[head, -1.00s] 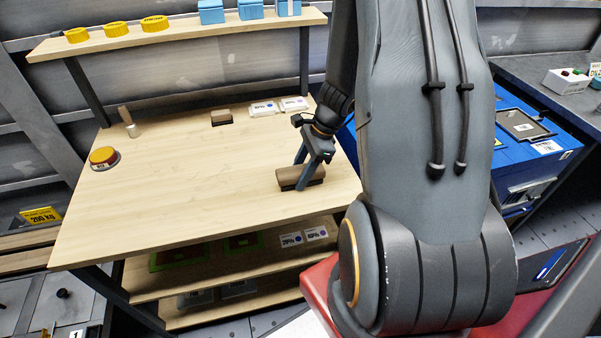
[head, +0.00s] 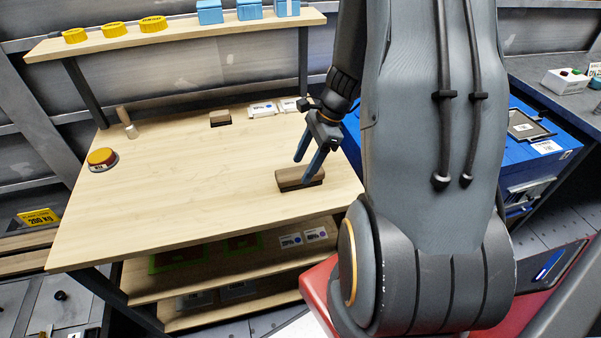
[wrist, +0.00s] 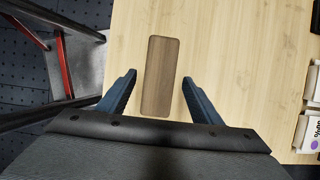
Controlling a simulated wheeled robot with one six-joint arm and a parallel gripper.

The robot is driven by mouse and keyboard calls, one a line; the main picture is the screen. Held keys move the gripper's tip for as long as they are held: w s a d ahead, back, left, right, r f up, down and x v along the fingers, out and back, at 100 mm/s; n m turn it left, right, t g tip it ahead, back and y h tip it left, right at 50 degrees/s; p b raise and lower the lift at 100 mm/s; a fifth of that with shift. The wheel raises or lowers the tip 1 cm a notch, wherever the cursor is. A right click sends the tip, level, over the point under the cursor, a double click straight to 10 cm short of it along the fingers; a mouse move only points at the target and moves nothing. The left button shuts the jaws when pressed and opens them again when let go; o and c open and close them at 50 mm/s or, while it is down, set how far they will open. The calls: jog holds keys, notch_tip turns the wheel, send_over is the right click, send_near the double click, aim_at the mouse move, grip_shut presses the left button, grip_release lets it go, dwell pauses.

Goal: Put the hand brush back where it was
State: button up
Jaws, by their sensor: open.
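A brown wooden block-shaped thing with a dark underside (head: 300,179), which looks like the hand brush, lies on the wooden bench top (head: 200,170) near its right front edge. In the wrist view its plain wooden top (wrist: 161,75) shows just beyond and between my fingers. My gripper (head: 307,165) is open, its two blue fingers apart and pointing down at the brush. The fingertips also show in the wrist view (wrist: 159,75), one on either side of its near part, with gaps. A similar small brown block (head: 220,117) stands at the back of the bench.
A yellow-topped round item (head: 102,158) and a wooden-handled tool (head: 127,121) are at the bench's left. White labelled boxes (head: 263,109) stand at the back. A shelf (head: 175,37) with yellow and blue containers runs above. The bench's middle is clear.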

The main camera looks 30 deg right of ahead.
jog(key=b+v, duration=0.1)
jog(key=v, duration=0.6)
jog(key=shift+s+d+r, duration=0.1)
jog(key=shift+r, duration=0.3)
jog(key=s+a+r+n+h, duration=0.1)
jog(key=s+a+n+h, duration=0.1)
jog(key=a+n, duration=0.6)
jog(key=s+a+r+n+h, duration=0.2)
jog(key=s+a+n, duration=0.2)
jog(key=a+n, duration=0.5)
jog(key=shift+s+n, duration=0.2)
jog(key=shift+n, duration=1.9)
jog(key=shift+r, duration=0.1)
